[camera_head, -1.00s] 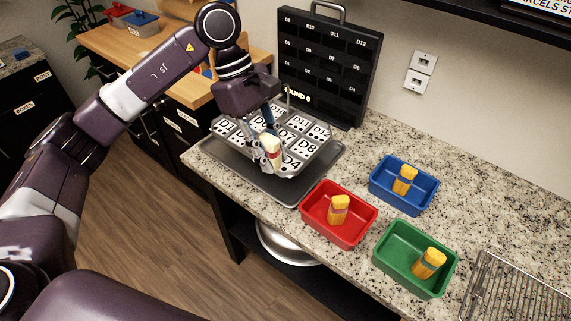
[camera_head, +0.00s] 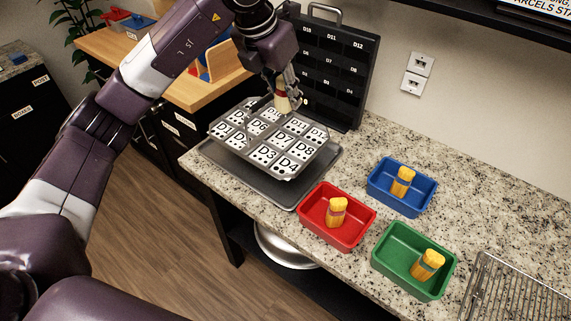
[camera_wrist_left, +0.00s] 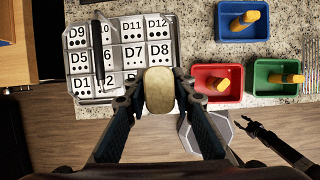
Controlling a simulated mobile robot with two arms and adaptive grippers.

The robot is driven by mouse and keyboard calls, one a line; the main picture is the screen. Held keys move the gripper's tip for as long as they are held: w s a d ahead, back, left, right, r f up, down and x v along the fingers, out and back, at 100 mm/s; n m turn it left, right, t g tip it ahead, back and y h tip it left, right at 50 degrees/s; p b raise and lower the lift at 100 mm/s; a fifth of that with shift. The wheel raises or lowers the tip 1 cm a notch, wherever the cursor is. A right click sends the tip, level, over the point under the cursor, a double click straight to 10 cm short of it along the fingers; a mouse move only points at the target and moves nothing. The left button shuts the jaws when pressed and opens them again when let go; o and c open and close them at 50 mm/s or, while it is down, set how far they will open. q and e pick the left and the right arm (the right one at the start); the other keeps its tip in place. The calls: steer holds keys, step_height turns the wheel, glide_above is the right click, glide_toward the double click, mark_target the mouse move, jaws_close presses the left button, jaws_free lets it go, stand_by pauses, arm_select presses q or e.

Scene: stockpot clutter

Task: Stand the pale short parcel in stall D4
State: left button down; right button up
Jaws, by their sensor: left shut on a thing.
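The pale short parcel (camera_head: 283,104) is between the fingers of my left gripper (camera_head: 284,98), held above the back of the stall tray in the head view. The left wrist view shows the parcel (camera_wrist_left: 159,91) end-on between the two fingers. The grey stall tray (camera_head: 243,156) has labelled stalls in rows. Stall D4 (camera_head: 287,167) is at its front right corner in the head view and looks empty. In the left wrist view D4 is hidden behind the parcel and fingers. A dark gripper, likely my right one (camera_wrist_left: 247,127), shows at lower right there; its opening is unclear.
A dark tray (camera_head: 285,196) lies under the stall tray. A black upright rack (camera_head: 352,85) stands behind it. Red (camera_head: 354,239), blue (camera_head: 421,205) and green (camera_head: 398,277) bins, each holding a yellow parcel, stand to the right. A wire rack (camera_head: 515,292) lies at far right.

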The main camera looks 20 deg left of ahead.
arm_select(q)
steer(key=p, duration=0.4)
glide_above(289, 165)
steer(key=s, duration=0.1)
steer(key=f, duration=1.4)
steer(key=shift+s+a+f, duration=0.15)
steer(key=shift+a+f, duration=0.1)
steer(key=shift+a, duration=0.05)
step_height(289, 165, down, 5)
steer(key=shift+r+p, duration=0.15)
steer(key=shift+p, duration=0.2)
steer(key=shift+f, duration=0.2)
steer(key=c, duration=1.9)
jaws_free()
steer(key=shift+r, duration=0.1)
